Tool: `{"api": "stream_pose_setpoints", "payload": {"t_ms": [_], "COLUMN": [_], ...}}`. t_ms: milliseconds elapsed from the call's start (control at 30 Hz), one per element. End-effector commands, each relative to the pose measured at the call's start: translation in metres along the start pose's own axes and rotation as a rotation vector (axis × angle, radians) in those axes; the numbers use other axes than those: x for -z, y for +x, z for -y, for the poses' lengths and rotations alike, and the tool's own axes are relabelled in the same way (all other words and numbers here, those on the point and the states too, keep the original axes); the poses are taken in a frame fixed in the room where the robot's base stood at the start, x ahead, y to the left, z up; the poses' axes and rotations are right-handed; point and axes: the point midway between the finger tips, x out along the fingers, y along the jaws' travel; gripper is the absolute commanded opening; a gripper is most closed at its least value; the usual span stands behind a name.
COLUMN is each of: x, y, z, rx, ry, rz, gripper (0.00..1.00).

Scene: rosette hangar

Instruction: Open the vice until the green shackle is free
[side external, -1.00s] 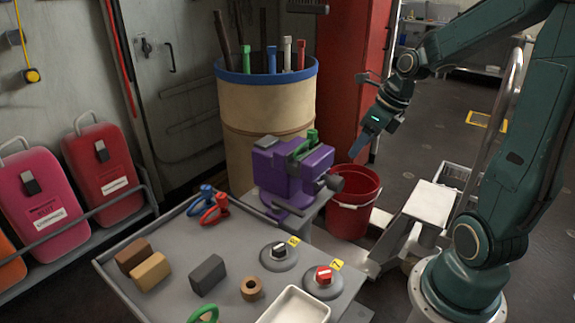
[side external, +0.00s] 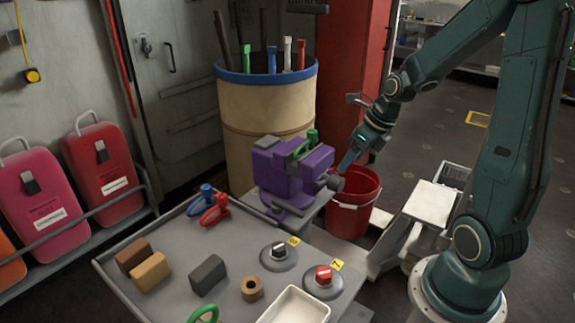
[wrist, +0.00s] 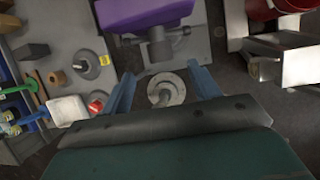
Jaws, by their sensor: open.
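The purple vice (side external: 283,172) stands on the corner of the grey bench, and its body also shows at the top of the wrist view (wrist: 145,15). The green shackle (side external: 311,138) is at the top of its jaws; its lower part is hidden. The vice's dark screw end and handle (side external: 333,182) stick out to the right. My gripper (side external: 345,164) is just right of the vice, close to the screw end. In the wrist view my gripper (wrist: 162,74) has its two blue fingers wide apart, with the screw and handle (wrist: 158,46) just beyond the tips and nothing between them.
A red bucket (side external: 353,211) stands right under the screw side. A tan drum (side external: 262,112) with tools stands behind the vice. Blocks, red and blue shackles (side external: 215,210), two round knobs and a white tray (side external: 295,306) lie on the bench (side external: 185,240).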

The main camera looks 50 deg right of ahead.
Motion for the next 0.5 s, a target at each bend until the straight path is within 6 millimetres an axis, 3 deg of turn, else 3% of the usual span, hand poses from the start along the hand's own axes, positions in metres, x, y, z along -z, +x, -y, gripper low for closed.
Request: {"api": "stream_pose_setpoints", "payload": {"t_ms": [500], "x": [0.001], "y": [0.057], "z": [-0.001], "rx": [-0.003], "ry": [0.000], "rz": [-0.003], "gripper": [0.61]}}
